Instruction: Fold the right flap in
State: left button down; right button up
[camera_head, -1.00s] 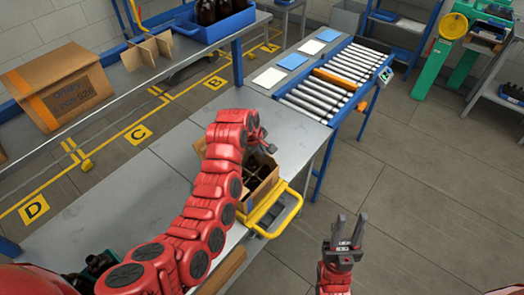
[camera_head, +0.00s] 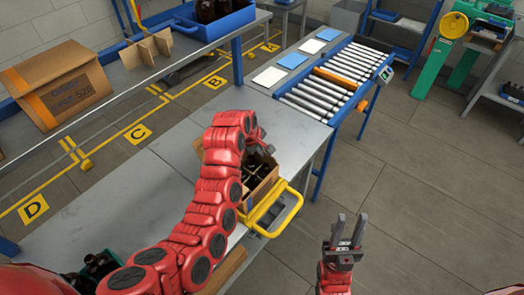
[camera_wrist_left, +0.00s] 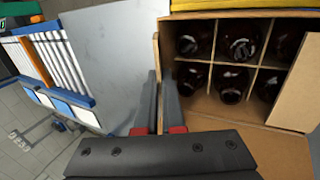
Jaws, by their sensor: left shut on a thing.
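An open cardboard box (camera_head: 262,191) stands at the table's front edge, beside a yellow frame (camera_head: 272,214). In the left wrist view the box's divided inside holds several dark amber bottles (camera_wrist_left: 232,80). One flap (camera_wrist_left: 300,85) stands out at the right of that view. My left gripper (camera_head: 260,143) is over the far, conveyor side of the box; in the wrist view its fingers (camera_wrist_left: 161,103) are shut on an upright flap (camera_wrist_left: 156,60), seen edge-on. My left arm hides part of the box in the head view. My right gripper (camera_head: 350,230) is open and empty, out over the floor.
A roller conveyor (camera_head: 335,80) and blue and white sheets (camera_head: 291,62) are beyond the box. A shelf at the upper left carries a closed carton (camera_head: 57,85), a cardboard divider (camera_head: 147,47) and a blue crate (camera_head: 215,25). The tabletop (camera_head: 165,150) left of my arm is clear.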

pick_arm(q)
jog(key=t+h+b, duration=0.1)
jog(key=b, duration=0.2)
jog(key=s+f+t+h+b, duration=0.1)
jog(key=t+b, duration=0.1)
jog(key=b, duration=0.1)
jog(key=a+t+h+b, duration=0.1)
jog(key=b, duration=0.2)
jog(key=shift+s+f+t, duration=0.25)
jog(key=shift+f+t, duration=0.15)
jog(key=shift+s+t+h+b, duration=0.1)
jog(key=shift+t+h+b, duration=0.3)
jog(key=shift+b, duration=0.5)
jog(key=shift+r, duration=0.1)
jog(key=c, duration=1)
grip_release()
